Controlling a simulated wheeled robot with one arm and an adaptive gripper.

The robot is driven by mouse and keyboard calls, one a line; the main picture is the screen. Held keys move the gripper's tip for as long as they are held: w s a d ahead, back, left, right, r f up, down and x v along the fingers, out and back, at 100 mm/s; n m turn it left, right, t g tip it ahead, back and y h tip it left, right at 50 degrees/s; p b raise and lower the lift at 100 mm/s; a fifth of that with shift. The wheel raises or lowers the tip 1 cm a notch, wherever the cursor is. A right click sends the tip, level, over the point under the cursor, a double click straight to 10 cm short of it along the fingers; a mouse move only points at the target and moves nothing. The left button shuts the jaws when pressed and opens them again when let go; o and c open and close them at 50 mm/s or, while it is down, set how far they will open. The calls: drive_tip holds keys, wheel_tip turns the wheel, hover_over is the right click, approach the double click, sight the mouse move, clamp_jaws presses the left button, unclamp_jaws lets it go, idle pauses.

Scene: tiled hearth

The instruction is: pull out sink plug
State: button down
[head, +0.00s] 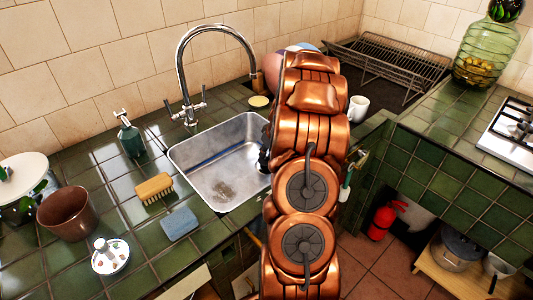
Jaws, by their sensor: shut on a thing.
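The steel sink (190,153) is set in the green tiled counter, left of my copper arm. A speckled brownish patch (223,190) lies on its floor. I cannot tell whether this is the drain or dirt. I cannot make out a sink plug. My arm covers the sink's right end. A small dark piece shows at the arm's left edge over the sink's right side, but I cannot tell what it is. My gripper's fingers are hidden behind the arm, and so is anything in them.
A tall faucet (182,60) stands behind the sink. A scrub brush (155,188), a blue sponge (179,223), a green dispenser (130,138) and a brown pot (68,213) stand left. A white mug (357,109) and wire rack (395,65) are right of the arm.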

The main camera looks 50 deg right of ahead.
drive_tip(key=shift+r, duration=2.75)
drive_tip(key=shift+r, duration=0.1)
